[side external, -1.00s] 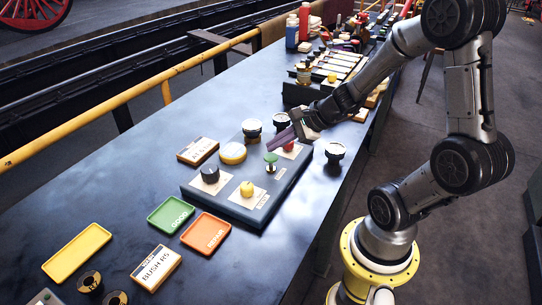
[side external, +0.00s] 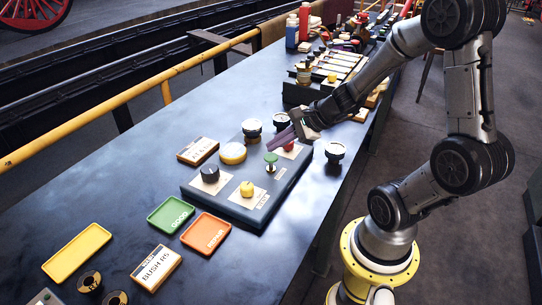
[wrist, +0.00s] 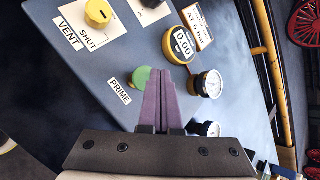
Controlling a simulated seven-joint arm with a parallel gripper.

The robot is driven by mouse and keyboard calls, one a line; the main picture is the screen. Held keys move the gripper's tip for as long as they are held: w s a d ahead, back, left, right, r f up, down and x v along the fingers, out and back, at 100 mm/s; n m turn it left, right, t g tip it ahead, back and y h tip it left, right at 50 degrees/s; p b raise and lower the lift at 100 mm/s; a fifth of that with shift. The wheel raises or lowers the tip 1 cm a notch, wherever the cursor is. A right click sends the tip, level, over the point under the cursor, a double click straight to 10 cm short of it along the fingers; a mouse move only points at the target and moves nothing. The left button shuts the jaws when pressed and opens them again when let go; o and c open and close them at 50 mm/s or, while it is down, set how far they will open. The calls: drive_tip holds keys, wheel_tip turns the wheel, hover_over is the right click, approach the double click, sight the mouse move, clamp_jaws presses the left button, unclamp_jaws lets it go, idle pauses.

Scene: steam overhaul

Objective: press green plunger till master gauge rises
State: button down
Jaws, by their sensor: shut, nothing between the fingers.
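The green plunger (side external: 271,158) stands on the dark panel block (side external: 236,206). In the wrist view the green plunger (wrist: 139,77) is just left of my fingertips, beside a label reading PRIME. My gripper (side external: 270,149) has its purple fingers pressed together, with nothing between them. Its tips (wrist: 160,72) appear just above and beside the plunger; contact cannot be told. A round yellow digital gauge (wrist: 181,45) reads 0.00 and also shows in the side view (side external: 233,153). White-faced dial gauges (wrist: 210,84) stand near it. Which one is the master gauge is not readable.
A yellow knob (side external: 247,188) and a black knob (side external: 210,174) sit on the same block. A dial (side external: 335,151) stands to its right. Green (side external: 171,215) and orange (side external: 205,233) trays lie in front.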

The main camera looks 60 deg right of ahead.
sight(274, 156)
drive_tip(key=shift+f, duration=0.1)
drive_tip(key=shift+f, duration=0.35)
drive_tip(key=shift+s+f, duration=0.1)
drive_tip(key=shift+f, duration=1.3)
idle(1.5)
drive_tip(key=shift+r, duration=1.75)
drive_tip(key=shift+r, duration=2.55)
